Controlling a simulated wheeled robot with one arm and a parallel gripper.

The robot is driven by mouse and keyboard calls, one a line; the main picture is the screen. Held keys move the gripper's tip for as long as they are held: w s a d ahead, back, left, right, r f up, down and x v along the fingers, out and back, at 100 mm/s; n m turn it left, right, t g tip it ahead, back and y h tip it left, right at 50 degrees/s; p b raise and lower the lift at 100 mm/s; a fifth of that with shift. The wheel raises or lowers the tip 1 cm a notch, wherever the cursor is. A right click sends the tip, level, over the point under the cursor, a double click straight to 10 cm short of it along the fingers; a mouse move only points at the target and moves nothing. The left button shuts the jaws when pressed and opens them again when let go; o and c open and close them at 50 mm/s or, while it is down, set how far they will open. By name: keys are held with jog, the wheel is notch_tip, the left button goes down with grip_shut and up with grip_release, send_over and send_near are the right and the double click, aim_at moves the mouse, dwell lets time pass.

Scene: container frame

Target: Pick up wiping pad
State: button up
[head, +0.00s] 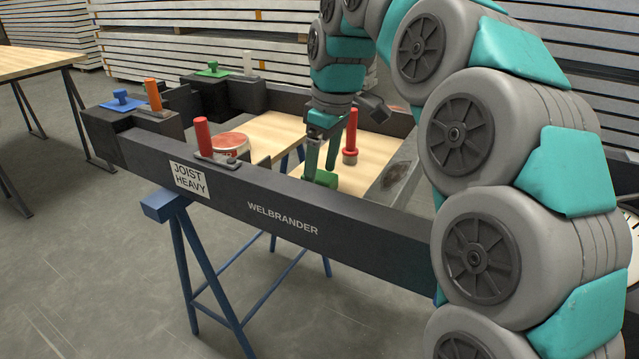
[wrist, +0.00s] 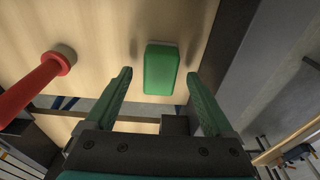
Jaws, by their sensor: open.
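A green block-shaped pad, the likely wiping pad (wrist: 162,72), lies on the pale wooden board in the wrist view. In the head view the pad (head: 321,179) shows low in the frame, just below my fingertips. My gripper (head: 322,168) points down over it. In the wrist view my gripper (wrist: 159,74) is open, one green finger to each side of the pad, with a gap on both sides. Finger shadows fall on the board beyond the tips, so the fingers look to be above it. Nothing is held.
A red upright handle (head: 351,132) stands close right of my gripper; it also shows at left in the wrist view (wrist: 40,88). The dark frame wall (head: 270,205) borders the board. A round red-topped tin (head: 230,143) and a red-handled clamp (head: 204,140) stand left.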

jog(key=shift+w+a+f, duration=0.1)
jog(key=shift+a+f, duration=0.05)
jog(key=shift+f, duration=0.95)
grip_shut()
